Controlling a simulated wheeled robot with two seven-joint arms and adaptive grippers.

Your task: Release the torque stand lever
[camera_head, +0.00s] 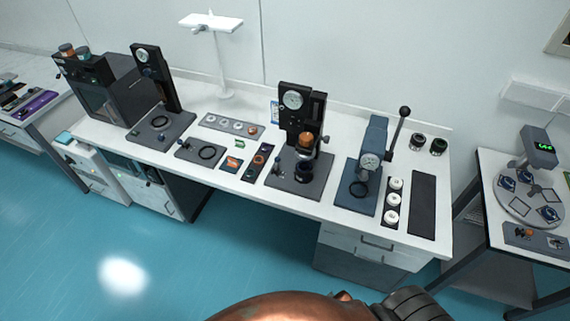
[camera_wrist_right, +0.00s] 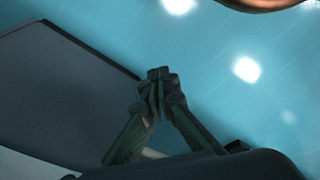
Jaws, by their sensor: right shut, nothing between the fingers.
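Several stands with dials are on the white table; I cannot tell for sure which is the torque stand. The middle black stand (camera_head: 292,101) has a round dial, an orange-topped piece (camera_head: 306,140) under its head, and a small lever-like part (camera_head: 325,140) at its right side. The blue press (camera_head: 376,137) to its right has a long upright lever (camera_head: 400,128) with a black ball knob. My right gripper (camera_wrist_right: 158,75) shows in the right wrist view, its fingertips together and empty, over the teal floor and away from the stands. My left gripper is not in view.
Another black stand (camera_head: 147,62) is at the left of the white table (camera_head: 235,198). A tray of white round pieces (camera_head: 393,200) and a dark mat (camera_head: 423,205) lie right of the press. A side table (camera_head: 490,190) is at far right. The teal floor (camera_head: 200,270) in front is clear.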

